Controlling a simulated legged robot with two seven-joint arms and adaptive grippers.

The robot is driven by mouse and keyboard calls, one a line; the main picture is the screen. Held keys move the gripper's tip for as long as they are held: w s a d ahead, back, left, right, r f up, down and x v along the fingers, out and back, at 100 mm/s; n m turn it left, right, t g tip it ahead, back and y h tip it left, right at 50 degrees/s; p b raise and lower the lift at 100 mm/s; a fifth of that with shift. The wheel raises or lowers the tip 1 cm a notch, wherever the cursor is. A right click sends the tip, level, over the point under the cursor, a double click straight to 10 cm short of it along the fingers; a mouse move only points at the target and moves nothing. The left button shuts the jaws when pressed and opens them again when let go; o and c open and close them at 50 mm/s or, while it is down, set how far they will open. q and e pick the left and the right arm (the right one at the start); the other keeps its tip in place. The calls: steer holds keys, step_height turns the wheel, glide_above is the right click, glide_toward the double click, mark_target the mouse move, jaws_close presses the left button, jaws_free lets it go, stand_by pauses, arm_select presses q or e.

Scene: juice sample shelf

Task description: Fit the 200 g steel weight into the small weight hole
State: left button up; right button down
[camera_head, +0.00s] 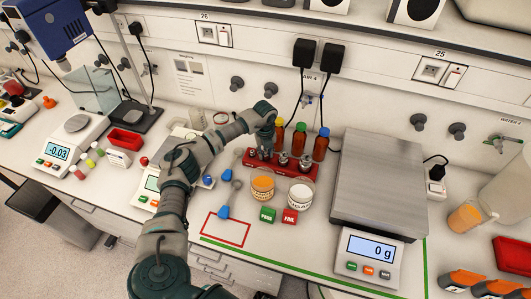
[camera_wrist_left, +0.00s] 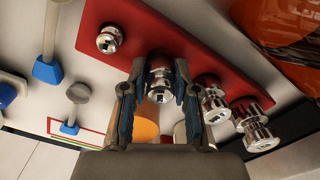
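My left gripper (camera_head: 267,142) reaches down over the red weight block (camera_head: 312,174). In the left wrist view its fingers (camera_wrist_left: 160,78) stand on both sides of a steel weight (camera_wrist_left: 160,88) at the block (camera_wrist_left: 205,58). The fingertips are very close to the weight; I cannot tell whether they press on it. A smaller steel weight (camera_wrist_left: 110,39) sits left of it. Larger steel weights (camera_wrist_left: 213,104) stand to its right, also seen in the head view (camera_head: 305,163). No weight marking is legible, and no empty hole is visible. My right gripper is out of view.
Brown bottles (camera_head: 298,139) stand close behind the block. A large scale (camera_head: 378,185) reading 0 g stands at right.

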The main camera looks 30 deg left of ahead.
arm_select(q)
steer(key=o, duration=0.4)
steer(key=shift+r, duration=0.1)
